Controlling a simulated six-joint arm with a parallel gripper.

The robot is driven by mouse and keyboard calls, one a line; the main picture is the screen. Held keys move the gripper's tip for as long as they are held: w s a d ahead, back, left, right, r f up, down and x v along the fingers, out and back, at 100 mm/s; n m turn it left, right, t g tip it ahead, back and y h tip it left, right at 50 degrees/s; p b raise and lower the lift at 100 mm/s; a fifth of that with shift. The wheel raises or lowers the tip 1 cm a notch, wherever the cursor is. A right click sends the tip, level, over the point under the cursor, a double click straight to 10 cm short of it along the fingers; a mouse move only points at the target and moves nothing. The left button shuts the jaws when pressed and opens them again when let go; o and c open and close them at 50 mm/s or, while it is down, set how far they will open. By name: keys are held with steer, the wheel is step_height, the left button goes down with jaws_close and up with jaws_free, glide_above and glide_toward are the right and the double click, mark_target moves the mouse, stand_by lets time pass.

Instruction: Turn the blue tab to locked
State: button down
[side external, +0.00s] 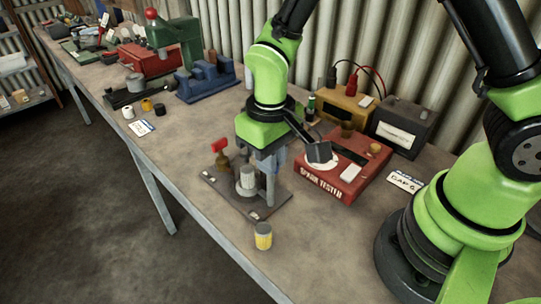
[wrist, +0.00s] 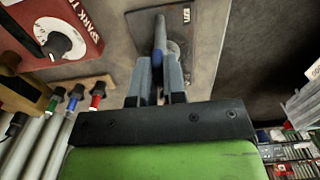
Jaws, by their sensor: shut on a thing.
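My gripper (wrist: 158,68) is shut on the blue tab (wrist: 157,55), which shows between the two grey fingers in the wrist view. A grey rod-like part extends beyond the tab over a dark base plate (wrist: 187,25). In the side view, my gripper (side external: 266,190) points down over the same plate (side external: 223,193), at the right of a short grey cylinder (side external: 246,176). The fingers mostly hide the tab there. I cannot read any locked or unlocked mark, so the tab's setting is unclear.
A red-handled part (side external: 220,150) stands at the plate's back left. A red spark tester (side external: 345,178) sits close on the right. A yellow-and-grey can (side external: 263,237) stands in front, near the bench edge. A blue block (side external: 208,82) and a green press are farther back left.

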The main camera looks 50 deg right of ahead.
steer(key=c, duration=1.2)
jaws_free()
step_height(320, 180, up, 9)
steer(key=shift+r, duration=0.5)
steer(key=s+d+r+m+t, duration=0.1)
steer(key=s+d+r+t, duration=0.1)
steer(key=s+r, duration=0.1)
steer(key=s+d+r+m+t+y, duration=0.1)
steer(key=s+d+r+t, duration=0.1)
steer(key=s+r, duration=0.2)
steer(key=s+d+r+m+t+y, duration=0.1)
steer(key=s+d+r+m+t, duration=0.1)
steer(key=s, duration=0.4)
steer(key=shift+s+d+r+t, duration=0.15)
steer(key=shift+d+r+t, duration=0.25)
steer(key=shift+r+t, duration=0.3)
